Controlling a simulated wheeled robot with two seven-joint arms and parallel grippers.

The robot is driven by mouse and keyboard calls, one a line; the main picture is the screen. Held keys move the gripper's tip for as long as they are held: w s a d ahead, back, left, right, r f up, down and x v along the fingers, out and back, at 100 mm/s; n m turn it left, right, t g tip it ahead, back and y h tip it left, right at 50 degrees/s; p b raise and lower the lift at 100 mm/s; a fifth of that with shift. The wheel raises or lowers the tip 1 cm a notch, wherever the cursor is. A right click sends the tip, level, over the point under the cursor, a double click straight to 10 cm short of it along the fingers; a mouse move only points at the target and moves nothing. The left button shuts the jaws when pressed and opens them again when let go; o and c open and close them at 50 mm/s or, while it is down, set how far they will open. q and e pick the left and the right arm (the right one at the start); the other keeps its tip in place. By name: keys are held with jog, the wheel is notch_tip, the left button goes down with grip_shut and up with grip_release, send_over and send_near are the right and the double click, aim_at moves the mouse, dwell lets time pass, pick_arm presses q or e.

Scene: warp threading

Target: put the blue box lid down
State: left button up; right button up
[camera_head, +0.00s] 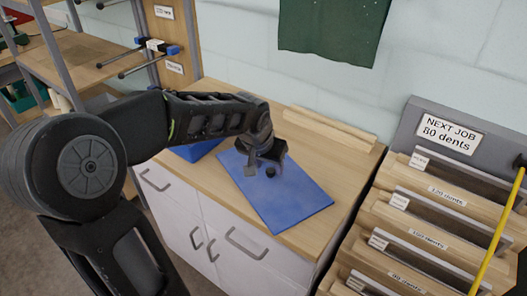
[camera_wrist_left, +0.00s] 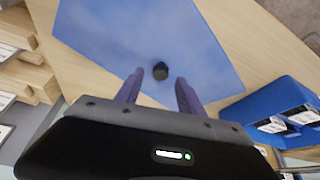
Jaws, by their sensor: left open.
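The blue box lid (camera_head: 289,205) lies flat on the wooden cabinet top, a flat blue panel with a small dark knob. My left gripper (camera_head: 262,172) is over the lid's upper part. In the left wrist view its two fingers (camera_wrist_left: 160,88) are apart on either side of the knob's near side, with nothing between them. The blue box (camera_head: 196,149) is to the left of the lid, partly hidden by my left arm. My right gripper is not in view.
The blue box in the left wrist view (camera_wrist_left: 275,108) holds white-labelled items. Wooden bars (camera_head: 330,128) lie at the back of the cabinet top (camera_head: 345,166). A rack of labelled wooden slots (camera_head: 425,215) stands at the right, with a yellow rod (camera_head: 497,235).

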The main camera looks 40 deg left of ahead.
pick_arm(q)
jog(key=v, duration=1)
jog(key=shift+b, duration=0.3)
